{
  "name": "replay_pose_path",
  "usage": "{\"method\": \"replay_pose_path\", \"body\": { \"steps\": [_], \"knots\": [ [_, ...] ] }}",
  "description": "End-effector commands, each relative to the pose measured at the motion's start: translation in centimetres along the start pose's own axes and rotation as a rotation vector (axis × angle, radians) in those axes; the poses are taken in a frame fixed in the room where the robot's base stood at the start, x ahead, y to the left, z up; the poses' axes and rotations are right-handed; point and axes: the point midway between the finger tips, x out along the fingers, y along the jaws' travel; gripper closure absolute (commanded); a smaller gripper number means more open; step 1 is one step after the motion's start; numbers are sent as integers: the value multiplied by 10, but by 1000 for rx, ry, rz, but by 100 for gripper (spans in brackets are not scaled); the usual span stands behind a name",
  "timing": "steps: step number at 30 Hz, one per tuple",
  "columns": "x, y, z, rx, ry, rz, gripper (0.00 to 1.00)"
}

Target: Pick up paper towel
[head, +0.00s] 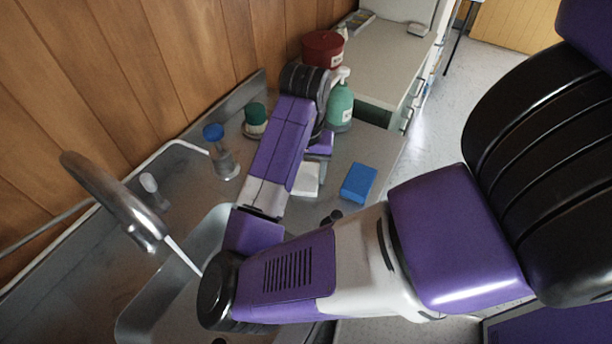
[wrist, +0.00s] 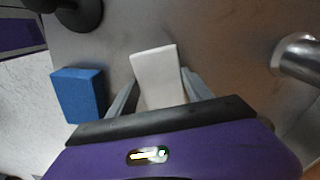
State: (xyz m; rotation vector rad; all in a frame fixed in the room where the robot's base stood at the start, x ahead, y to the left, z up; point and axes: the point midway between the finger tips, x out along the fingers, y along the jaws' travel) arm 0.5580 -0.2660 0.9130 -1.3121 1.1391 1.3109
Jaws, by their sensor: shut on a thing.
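The paper towel, a white folded block, lies between my gripper's fingers in the wrist view (wrist: 157,75). In the head view a white piece of it (head: 307,180) shows just right of my forearm, over the steel counter. My gripper (wrist: 158,88) has a grey finger on each side of the white block and is shut on it. In the head view the fingers are mostly hidden by my own arm. I cannot tell whether the towel is touching the counter or just above it.
A blue sponge-like block (head: 358,183) sits close to the right of the towel. The sink (head: 205,246) and tap (head: 112,196) are at left.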

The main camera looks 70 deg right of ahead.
Motion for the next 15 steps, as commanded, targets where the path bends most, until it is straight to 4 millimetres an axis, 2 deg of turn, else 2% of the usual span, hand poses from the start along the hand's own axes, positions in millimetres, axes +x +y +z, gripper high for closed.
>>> {"method": "replay_pose_path", "body": {
  "steps": [8,15],
  "knots": [
    [-8,0,0,0,0,0,85],
    [-31,0,0,0,0,0,85]
  ]
}}
